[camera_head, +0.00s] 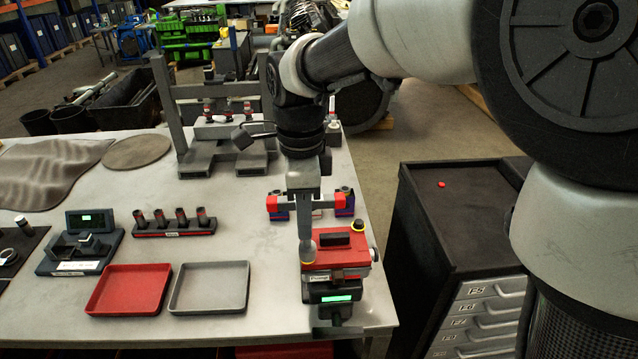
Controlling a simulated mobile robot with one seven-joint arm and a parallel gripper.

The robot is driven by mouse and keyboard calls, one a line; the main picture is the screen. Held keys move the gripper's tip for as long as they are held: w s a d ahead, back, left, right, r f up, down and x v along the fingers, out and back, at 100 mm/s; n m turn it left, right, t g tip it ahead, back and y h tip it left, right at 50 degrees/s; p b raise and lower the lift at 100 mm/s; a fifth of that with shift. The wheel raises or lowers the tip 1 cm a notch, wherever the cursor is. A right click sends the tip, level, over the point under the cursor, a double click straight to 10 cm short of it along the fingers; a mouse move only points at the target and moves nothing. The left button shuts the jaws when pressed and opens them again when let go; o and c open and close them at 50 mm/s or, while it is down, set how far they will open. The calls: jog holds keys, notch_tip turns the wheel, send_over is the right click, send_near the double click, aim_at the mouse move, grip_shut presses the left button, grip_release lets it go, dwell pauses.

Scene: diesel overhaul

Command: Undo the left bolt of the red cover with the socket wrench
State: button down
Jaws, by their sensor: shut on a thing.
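The red cover (345,250) sits on a dark fixture with a lit green display, near the right front of the table. It has a black handle block on top. A yellow ring marks its right bolt (357,226), and another shows at its left front corner. My gripper (304,200) is above and behind the left corner, shut on the socket wrench (306,235). The wrench points down, with its rounded grey lower end at the left yellow ring. The left bolt is hidden under it; I cannot tell whether the socket is fully seated.
A red tray (128,311) and a grey tray (208,308), both empty, lie left of the fixture. A socket rack (174,230) and a device with a green display (80,250) stand behind them. A dark drawer cabinet (430,215) stands right of the table.

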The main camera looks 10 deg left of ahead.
jog(key=shift+n+p, duration=0.35)
jog(key=shift+n, duration=0.65)
jog(key=n, duration=0.5)
jog(key=shift+d+r+p, duration=0.1)
jog(key=shift+p, duration=0.3)
jog(key=n+p, duration=0.1)
jog(key=n, duration=0.4)
jog(key=shift+n, duration=0.3)
jog(key=n, duration=0.3)
jog(key=shift+d, duration=0.1)
jog(key=n, duration=0.5)
jog(key=shift+n, duration=0.4)
jog(key=n, duration=0.3)
jog(key=shift+w+d+n, duration=0.1)
jog(key=shift+n, duration=0.2)
jog(key=n, duration=0.3)
jog(key=shift+n, duration=0.3)
jog(key=n, duration=0.4)
jog(key=shift+n, duration=0.3)
